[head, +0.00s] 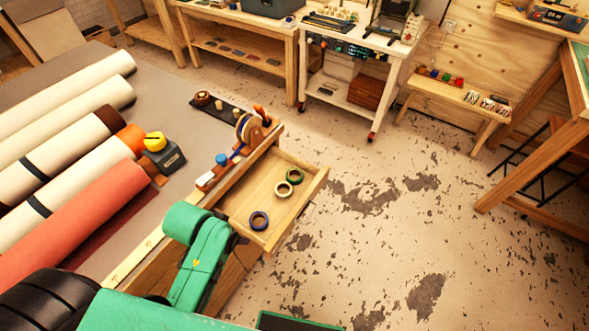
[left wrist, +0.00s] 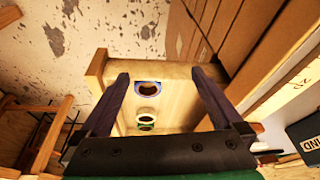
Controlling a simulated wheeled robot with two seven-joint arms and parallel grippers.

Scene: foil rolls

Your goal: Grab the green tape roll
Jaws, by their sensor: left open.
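The green tape roll (head: 295,175) lies in an open wooden drawer, at its far end in the head view. It also shows in the left wrist view (left wrist: 147,126), partly overlapped by the cream roll. A cream tape roll (head: 283,189) lies beside it, and a blue tape roll (head: 258,220) lies nearer my arm. My left gripper (left wrist: 160,73) is open and empty, its dark fingers spread apart with the rolls visible between them. It is apart from the rolls. In the head view its fingers are hidden behind my green arm. My right gripper is not in view.
The drawer (head: 318,180) has raised walls and juts from a workbench (head: 120,215) bearing large fabric rolls (head: 85,215). A tape dispenser (head: 246,130) stands at the bench edge by the drawer. The floor right of the drawer is clear.

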